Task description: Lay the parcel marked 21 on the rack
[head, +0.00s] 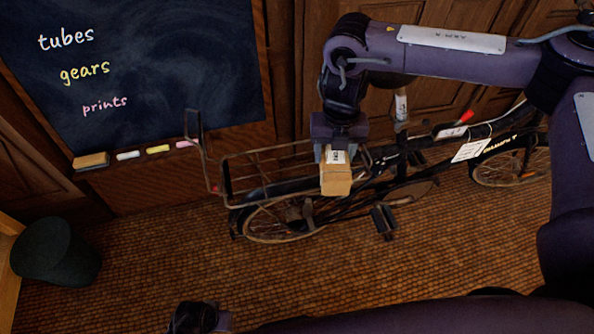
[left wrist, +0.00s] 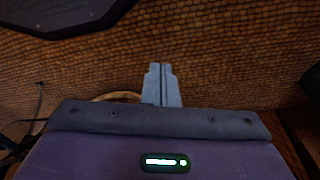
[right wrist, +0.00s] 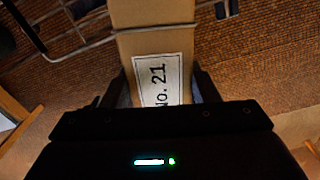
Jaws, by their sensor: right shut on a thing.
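A brown box parcel (head: 336,182) with a white label is in my right gripper (head: 335,158). In the right wrist view the label on the parcel (right wrist: 156,35) reads "No. 21", and the fingers of the gripper (right wrist: 165,90) lie along its two sides. The wire rack (head: 265,151) is over the rear wheel of a black bicycle. In the head view the parcel is at the rack's right end; I cannot tell whether they touch. Rack wires (right wrist: 80,35) show beside the parcel in the right wrist view. My left gripper (left wrist: 161,70) is shut and empty, over the floor.
The bicycle (head: 495,147) stands along a wood-panelled wall, with a white tag (head: 471,150) on its frame. A chalkboard (head: 140,70) lists tubes, gears and prints. The brick-patterned floor in front is clear.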

